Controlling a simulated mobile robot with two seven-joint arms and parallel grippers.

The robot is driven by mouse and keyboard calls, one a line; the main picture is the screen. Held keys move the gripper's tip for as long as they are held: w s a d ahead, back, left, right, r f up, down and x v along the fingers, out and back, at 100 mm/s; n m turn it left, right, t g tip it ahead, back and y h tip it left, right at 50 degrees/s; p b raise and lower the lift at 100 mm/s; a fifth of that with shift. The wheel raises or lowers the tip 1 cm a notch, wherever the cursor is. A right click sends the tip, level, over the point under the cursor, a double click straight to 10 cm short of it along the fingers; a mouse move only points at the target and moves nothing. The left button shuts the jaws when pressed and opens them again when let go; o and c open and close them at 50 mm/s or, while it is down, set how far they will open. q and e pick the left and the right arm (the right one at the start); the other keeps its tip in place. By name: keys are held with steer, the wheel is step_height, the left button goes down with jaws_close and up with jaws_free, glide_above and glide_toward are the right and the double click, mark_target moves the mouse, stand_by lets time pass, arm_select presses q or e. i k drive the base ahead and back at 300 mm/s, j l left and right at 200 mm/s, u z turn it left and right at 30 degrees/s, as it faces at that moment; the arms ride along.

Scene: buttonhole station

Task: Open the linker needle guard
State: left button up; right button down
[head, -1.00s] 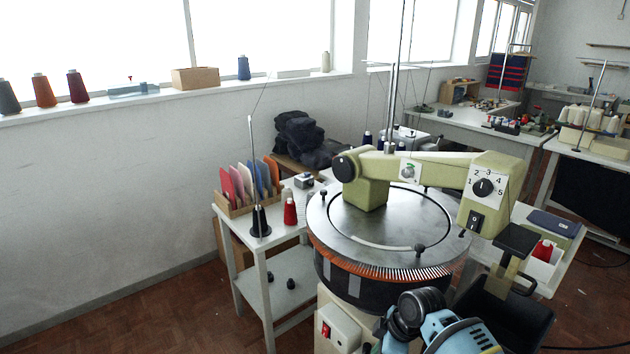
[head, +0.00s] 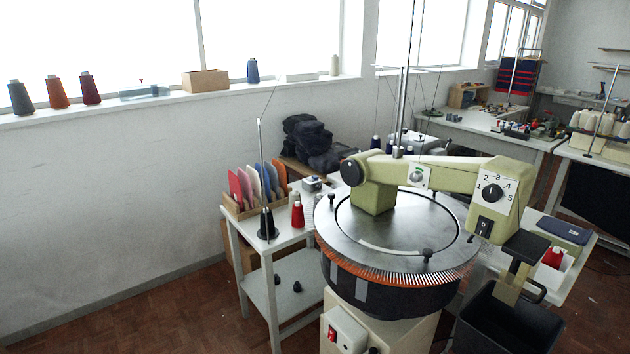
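The linker (head: 390,285) stands right of the middle, with a round steel dial (head: 372,222) ringed by orange and pale needles (head: 400,278). A green arm (head: 440,174) reaches over the dial to a head with a numbered knob (head: 492,192). A black padded piece (head: 525,246) on an olive bracket (head: 512,283) sits below the head. A pale curved strip (head: 385,248) lies on the dial's front, near a small black knob (head: 427,254). I cannot tell which part is the needle guard. Neither gripper is in view.
A white side table (head: 262,246) with a red yarn cone (head: 297,214) and coloured cards (head: 256,186) stands left of the linker. A black bin (head: 508,325) stands at its front right. The floor (head: 170,320) at the left is clear.

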mark_target(529, 281)
steer(key=z, duration=1.35)
